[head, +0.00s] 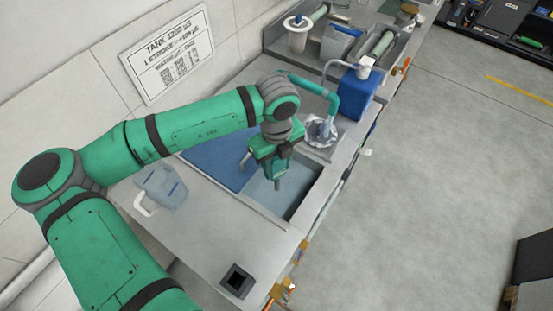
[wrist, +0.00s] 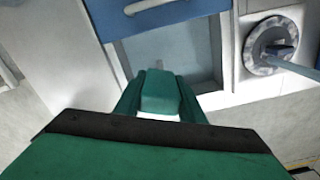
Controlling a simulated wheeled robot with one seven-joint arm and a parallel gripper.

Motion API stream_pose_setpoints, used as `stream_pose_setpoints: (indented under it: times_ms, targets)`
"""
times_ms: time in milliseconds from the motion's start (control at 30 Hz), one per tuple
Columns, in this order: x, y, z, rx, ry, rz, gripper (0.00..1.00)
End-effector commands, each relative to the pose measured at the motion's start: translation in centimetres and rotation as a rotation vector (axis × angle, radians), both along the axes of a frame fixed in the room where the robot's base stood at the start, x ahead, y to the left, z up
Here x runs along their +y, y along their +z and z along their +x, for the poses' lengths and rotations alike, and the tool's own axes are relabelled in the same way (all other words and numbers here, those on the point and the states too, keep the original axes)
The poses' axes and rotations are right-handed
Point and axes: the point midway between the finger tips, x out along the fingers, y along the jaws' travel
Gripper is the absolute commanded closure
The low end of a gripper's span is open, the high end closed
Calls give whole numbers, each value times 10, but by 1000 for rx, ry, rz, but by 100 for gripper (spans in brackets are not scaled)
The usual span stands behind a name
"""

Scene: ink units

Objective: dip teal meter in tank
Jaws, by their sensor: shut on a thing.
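My gripper (head: 268,160) is shut on the teal meter (head: 279,171), which hangs below the jaws over the open part of the tank (head: 297,203). In the wrist view the meter (wrist: 160,90) sits between my two green fingers, with the tank's pale interior (wrist: 172,52) beyond it. A blue cover (head: 215,157) lies over the left part of the tank; its edge and handle also show in the wrist view (wrist: 165,12). The meter's lower end is partly hidden, and I cannot tell whether it touches the liquid.
A grey jug (head: 163,188) with a white handle stands left of the tank. A black square holder (head: 237,281) is on the near counter. A round fitting (head: 321,132) and a blue container (head: 357,93) stand beyond the tank. A printed sign (head: 167,53) is on the wall.

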Motion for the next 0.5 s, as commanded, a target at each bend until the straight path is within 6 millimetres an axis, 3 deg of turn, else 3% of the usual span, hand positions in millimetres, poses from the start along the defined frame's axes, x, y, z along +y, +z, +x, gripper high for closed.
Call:
stream_pose_setpoints:
  times_ms: [500]
  targets:
    - [1,-34,0,-1,3,-1,88]
